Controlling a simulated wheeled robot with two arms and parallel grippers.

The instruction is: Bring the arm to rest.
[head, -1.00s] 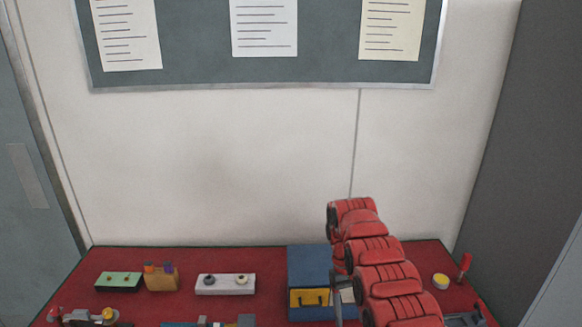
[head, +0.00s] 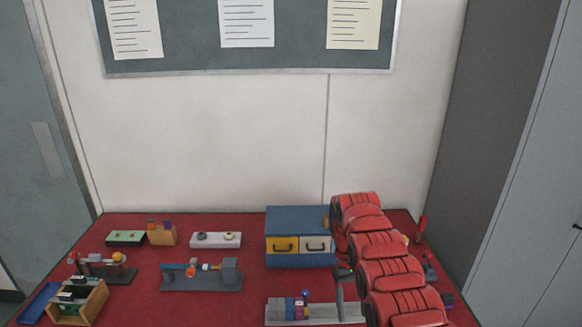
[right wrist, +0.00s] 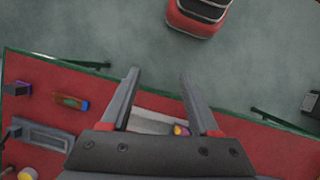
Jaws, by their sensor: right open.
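My right arm (head: 385,262) is red and segmented and reaches over the right part of the red table. My right gripper (right wrist: 158,100) shows in the right wrist view with its two dark fingers apart and nothing between them. In the head view only a dark part of it shows, left of the arm and in front of the blue drawer box (head: 297,220). The arm hides part of the table behind it. My left gripper is not in view.
The red table (head: 130,300) carries a grey stand with coloured parts (head: 201,274), a wooden tray (head: 84,303), a grey rail with small blocks (head: 315,311), a green block (head: 126,238) and a white block (head: 215,240). A wall with a notice board (head: 290,40) stands behind.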

